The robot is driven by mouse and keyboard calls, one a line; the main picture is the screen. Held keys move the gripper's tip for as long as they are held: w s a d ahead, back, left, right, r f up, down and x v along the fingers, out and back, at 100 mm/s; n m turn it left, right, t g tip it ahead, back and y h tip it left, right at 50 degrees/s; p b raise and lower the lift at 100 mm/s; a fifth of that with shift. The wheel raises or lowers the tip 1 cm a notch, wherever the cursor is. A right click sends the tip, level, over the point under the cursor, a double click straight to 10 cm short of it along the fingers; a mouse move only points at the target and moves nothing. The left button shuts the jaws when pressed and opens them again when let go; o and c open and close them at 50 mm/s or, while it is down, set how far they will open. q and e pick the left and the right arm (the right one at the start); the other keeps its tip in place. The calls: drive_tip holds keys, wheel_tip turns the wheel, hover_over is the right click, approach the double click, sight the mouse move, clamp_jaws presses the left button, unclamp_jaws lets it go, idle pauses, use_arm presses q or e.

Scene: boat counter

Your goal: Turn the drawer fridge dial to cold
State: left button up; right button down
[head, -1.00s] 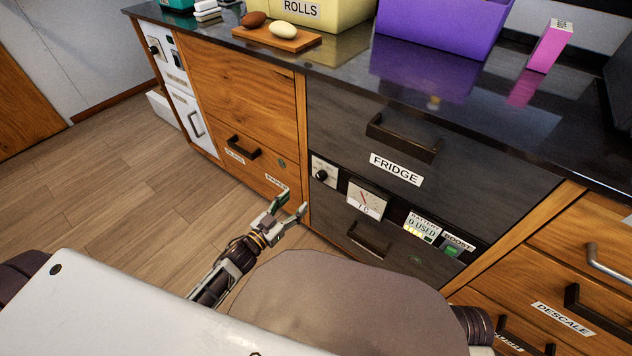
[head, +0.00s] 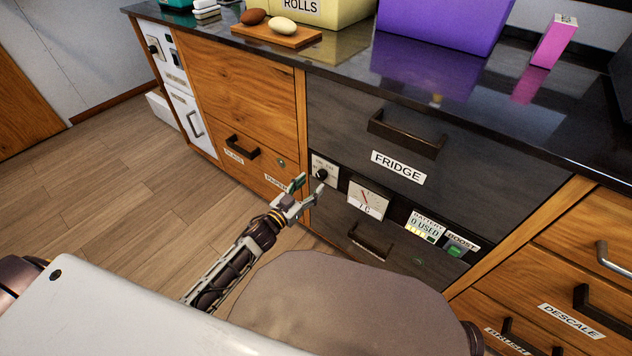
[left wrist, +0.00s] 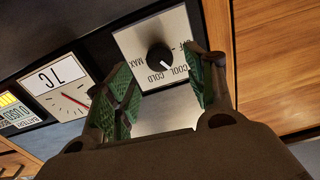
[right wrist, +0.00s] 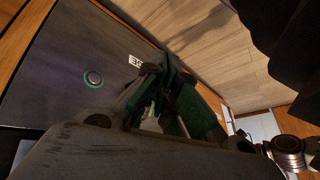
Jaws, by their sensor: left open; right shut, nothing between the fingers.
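The fridge dial is a small black knob (head: 321,174) on a white plate, on the dark drawer fridge (head: 340,125). In the left wrist view the knob (left wrist: 160,57) shows a white mark pointing to the lower right, toward the COOL label; COLD is beside it. My left gripper (head: 308,187) is open just in front of the dial plate. In its wrist view the fingers (left wrist: 163,95) stand on either side below the knob, apart from it. My right gripper (right wrist: 170,85) is shut and empty, seen only in the right wrist view.
A temperature gauge (head: 366,198) reading 7C and a battery panel (head: 425,227) sit right of the dial. The fridge handle (head: 405,135) juts out above, and a lower handle (head: 370,240) below. Wooden drawers stand on both sides; the floor at left is clear.

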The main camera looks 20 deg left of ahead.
sight(320, 176)
use_arm(q)
drive_tip(key=shift+x, duration=0.8)
drive_tip(key=shift+b+x, duration=0.45)
drive_tip(key=shift+x, duration=0.7)
use_arm(e)
drive_tip(key=shift+s+a+f, duration=0.1)
drive_tip(key=shift+f, duration=0.6)
drive_tip(key=shift+s+a+f, duration=0.1)
drive_tip(key=shift+f, duration=0.55)
drive_tip(key=shift+w+r, duration=0.1)
drive_tip(key=shift+w, duration=0.05)
use_arm(q)
drive_tip(key=c, duration=1)
drive_tip(key=shift+c, duration=0.2)
use_arm(e)
drive_tip(key=shift+w, duration=0.1)
drive_tip(key=shift+r, duration=0.2)
